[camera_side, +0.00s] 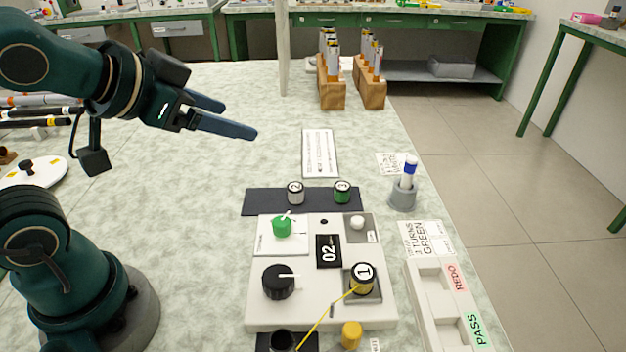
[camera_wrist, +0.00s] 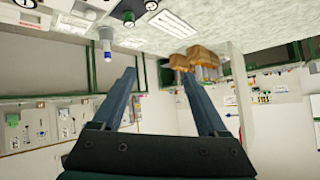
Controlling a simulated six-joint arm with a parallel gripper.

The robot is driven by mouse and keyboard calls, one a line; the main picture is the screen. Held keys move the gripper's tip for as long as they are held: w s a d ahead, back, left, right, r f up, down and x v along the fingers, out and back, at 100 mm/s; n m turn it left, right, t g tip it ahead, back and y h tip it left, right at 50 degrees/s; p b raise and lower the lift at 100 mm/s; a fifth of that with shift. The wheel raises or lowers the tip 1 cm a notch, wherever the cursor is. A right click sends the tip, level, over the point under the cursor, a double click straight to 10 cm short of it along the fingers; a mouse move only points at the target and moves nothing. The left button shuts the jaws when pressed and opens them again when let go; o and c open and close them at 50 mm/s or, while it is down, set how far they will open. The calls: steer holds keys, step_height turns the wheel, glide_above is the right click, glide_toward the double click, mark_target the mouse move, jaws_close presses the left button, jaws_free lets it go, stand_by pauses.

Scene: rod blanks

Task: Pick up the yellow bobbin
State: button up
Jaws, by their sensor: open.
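A bobbin with dark ends, a yellowish middle and a white "1" label (camera_side: 363,279) sits on a square grey pad at the right of the white panel (camera_side: 258,318). A yellow thread (camera_side: 325,317) runs from it down to a dark cup (camera_side: 283,341) at the front. A plain yellow cylinder (camera_side: 351,334) stands at the panel's front edge. My gripper (camera_side: 238,118) is open and empty, high above the bench and back left of the panel. In the wrist view its fingers (camera_wrist: 160,77) are spread with nothing between; the "1" bobbin is not clearly visible there.
Grey "2" (camera_side: 295,192) and green "3" (camera_side: 342,191) bobbins stand on a dark strip behind the panel. A black knob (camera_side: 278,282) and green knob (camera_side: 282,227) rise from it. A marker cup (camera_side: 403,196) and REDO/PASS tray (camera_side: 422,295) lie right. Wooden racks (camera_side: 331,90) stand behind.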

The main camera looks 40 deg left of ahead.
steer(key=w+d+r+m+t+h, duration=0.1)
steer(key=w+r+m+t, duration=0.15)
steer(key=w, duration=0.35)
steer(key=m+g+h, duration=0.6)
steer(key=m+h, duration=0.5)
steer(key=h, duration=0.2)
glide_above(362, 271)
steer(key=a, duration=0.5)
steer(key=f, duration=1.2)
steer(key=shift+s+a+f, duration=0.15)
steer(key=shift+a+f, duration=0.05)
steer(key=shift+f, duration=0.2)
steer(key=shift+n+g, duration=0.55)
steer(key=shift+g, duration=0.4)
steer(key=f, duration=0.1)
steer(key=s+f, duration=0.1)
steer(key=f, duration=0.1)
steer(key=s+f, duration=0.1)
steer(key=shift+d+f, duration=0.1)
steer(key=shift+f, duration=0.2)
steer(key=shift+x, duration=2.45)
jaws_close()
